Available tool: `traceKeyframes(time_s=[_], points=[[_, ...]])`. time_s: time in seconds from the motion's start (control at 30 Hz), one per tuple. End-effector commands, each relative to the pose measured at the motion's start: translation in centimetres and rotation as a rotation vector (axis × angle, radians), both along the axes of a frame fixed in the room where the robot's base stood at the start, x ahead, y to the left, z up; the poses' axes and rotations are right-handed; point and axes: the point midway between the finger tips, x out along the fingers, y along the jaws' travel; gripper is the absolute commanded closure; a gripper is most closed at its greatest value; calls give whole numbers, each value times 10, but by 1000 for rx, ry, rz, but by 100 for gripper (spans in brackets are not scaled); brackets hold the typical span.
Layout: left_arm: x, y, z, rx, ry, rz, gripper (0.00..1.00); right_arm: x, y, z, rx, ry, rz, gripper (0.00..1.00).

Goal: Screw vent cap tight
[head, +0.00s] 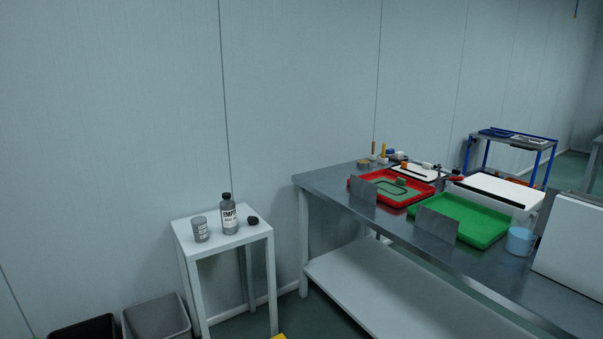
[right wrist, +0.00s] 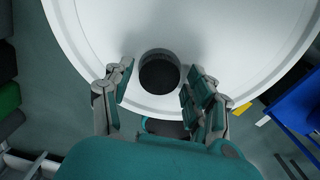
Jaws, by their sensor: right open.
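In the right wrist view a round black cap (right wrist: 159,75) sits on a wide white round lid or drum top (right wrist: 245,45), near its rim. I take it for the vent cap; its thread is hidden, so how tight it sits cannot be told. A second dark part (right wrist: 165,128) shows partly behind the gripper's palm. Neither gripper nor the drum top shows in the head view.
In the head view a small white table (head: 240,240) holds a dark bottle (head: 229,217), a grey jar (head: 201,229) and a black cap-like piece (head: 253,220). A steel bench (head: 320,185) with red (head: 355,184) and green (head: 480,238) trays stands right. Bins (head: 158,318) stand at lower left.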

Motion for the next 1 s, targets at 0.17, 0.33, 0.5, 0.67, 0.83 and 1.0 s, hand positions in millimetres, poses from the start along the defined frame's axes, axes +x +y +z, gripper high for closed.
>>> traceKeyframes(time_s=[0.17,0.33,0.5,0.67,0.83,1.0], points=[[1,1,-7,2,0,-1,35,0,0,-2,0,0,154,43],[1,0,-15,1,-1,-1,35,0,0,-3,-1,-1,362,43],[1,-2,-21,-1,-2,-2,35,1,0,-3,-2,-2,511,43],[28,17,-20,24,-20,4,35,1,0,-3,0,-2,683,43],[46,13,-18,21,-39,6,35,0,0,-4,0,0,766,43],[70,6,-11,16,-49,10,35,2,0,-5,-2,-2,931,43]])
